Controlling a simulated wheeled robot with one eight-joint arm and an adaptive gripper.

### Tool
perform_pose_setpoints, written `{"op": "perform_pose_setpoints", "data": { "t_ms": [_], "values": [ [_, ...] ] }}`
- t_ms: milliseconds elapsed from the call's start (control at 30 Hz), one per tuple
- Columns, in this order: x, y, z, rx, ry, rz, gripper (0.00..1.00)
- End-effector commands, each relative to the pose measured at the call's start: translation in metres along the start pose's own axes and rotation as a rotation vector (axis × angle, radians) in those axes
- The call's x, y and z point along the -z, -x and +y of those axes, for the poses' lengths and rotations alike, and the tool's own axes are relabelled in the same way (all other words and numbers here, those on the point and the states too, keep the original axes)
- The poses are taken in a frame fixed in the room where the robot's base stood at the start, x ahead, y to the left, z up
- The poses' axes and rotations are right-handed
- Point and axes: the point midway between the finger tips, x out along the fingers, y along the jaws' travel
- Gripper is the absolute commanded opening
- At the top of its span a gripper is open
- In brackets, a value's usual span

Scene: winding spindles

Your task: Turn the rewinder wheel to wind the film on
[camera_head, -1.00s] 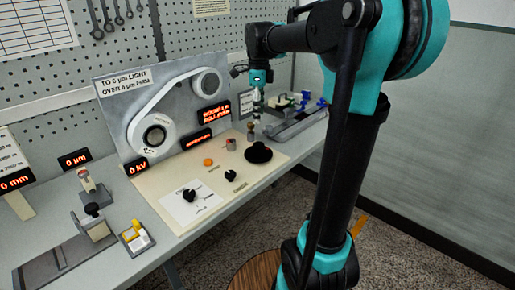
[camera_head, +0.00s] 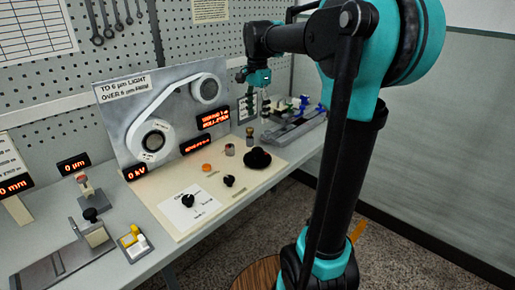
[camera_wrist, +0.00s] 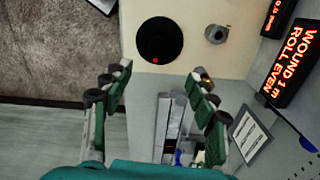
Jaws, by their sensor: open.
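The rewinder wheel is a black round wheel (camera_head: 257,158) on the cream panel, with a red dot near its rim in the wrist view (camera_wrist: 160,41). My gripper (camera_head: 256,108) is above and behind the wheel, clear of it, with its fingers pointing down. In the wrist view my gripper (camera_wrist: 158,85) has its fingers spread wide with nothing between them, and the wheel lies beyond the fingertips. The film is a white band (camera_head: 172,99) running between a lower reel and an upper reel on the grey upright board. A red display (camera_wrist: 290,65) reads "WOUND 1 m ROLL EVEN".
A small metal post (camera_wrist: 215,34) stands beside the wheel. Black knobs (camera_head: 188,200) and an orange button (camera_head: 206,168) are on the cream panel (camera_head: 165,212). A grey rail fixture (camera_head: 290,130) with blue and green parts lies under and beyond my gripper. Pegboard backs the bench.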

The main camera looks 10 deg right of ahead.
Motion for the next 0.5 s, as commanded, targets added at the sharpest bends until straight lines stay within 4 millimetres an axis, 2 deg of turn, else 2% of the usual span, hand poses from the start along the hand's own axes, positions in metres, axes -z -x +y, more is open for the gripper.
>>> {"op": "perform_pose_setpoints", "data": {
  "t_ms": [500],
  "values": [
    [0.001,0.027,-0.003,0.0,1.208,0.0,0.58]
  ]
}}
